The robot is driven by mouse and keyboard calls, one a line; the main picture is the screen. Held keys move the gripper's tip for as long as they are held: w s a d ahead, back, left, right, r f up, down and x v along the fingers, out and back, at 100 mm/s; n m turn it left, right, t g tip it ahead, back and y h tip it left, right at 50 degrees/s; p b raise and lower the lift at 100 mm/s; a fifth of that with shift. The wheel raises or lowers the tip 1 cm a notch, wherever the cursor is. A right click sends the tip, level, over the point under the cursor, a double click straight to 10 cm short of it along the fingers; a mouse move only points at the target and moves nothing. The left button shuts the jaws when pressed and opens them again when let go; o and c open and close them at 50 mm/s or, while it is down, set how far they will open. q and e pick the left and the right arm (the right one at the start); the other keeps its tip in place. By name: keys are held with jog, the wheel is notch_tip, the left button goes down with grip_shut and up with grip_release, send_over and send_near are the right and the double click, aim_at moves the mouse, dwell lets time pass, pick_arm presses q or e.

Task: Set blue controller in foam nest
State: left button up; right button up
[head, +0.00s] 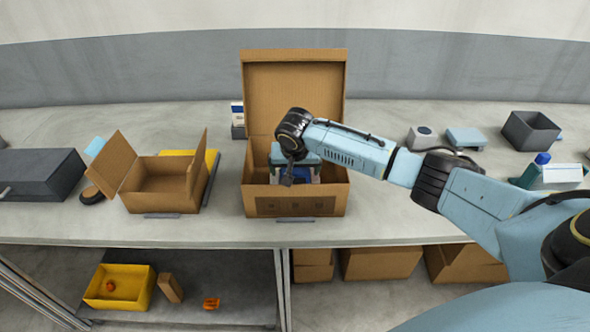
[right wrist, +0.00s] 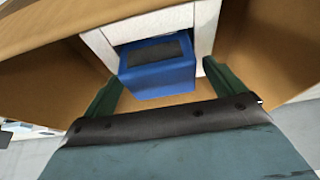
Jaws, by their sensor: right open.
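The blue controller (right wrist: 157,66), a blue block with a dark panel, sits at the opening of the white foam nest (right wrist: 203,27) in the right wrist view. Its near end stands out past the foam; how deep it sits I cannot tell. The nest is inside the tall open cardboard box (head: 295,207), in the middle of the bench. My right gripper (head: 291,174) reaches down into this box. In the right wrist view its two green fingers (right wrist: 160,82) are open, one on each side of the controller with gaps. My left gripper is not in view.
A smaller open cardboard box (head: 160,190) stands left of the tall box, with a dark grey case (head: 38,174) further left. A grey open bin (head: 531,130) and a light-blue block (head: 466,138) stand right. The raised lid (head: 294,85) is behind my gripper.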

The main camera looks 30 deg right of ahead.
jog(key=p+v, duration=0.1)
jog(key=v, duration=1.1)
jog(key=shift+w, duration=0.1)
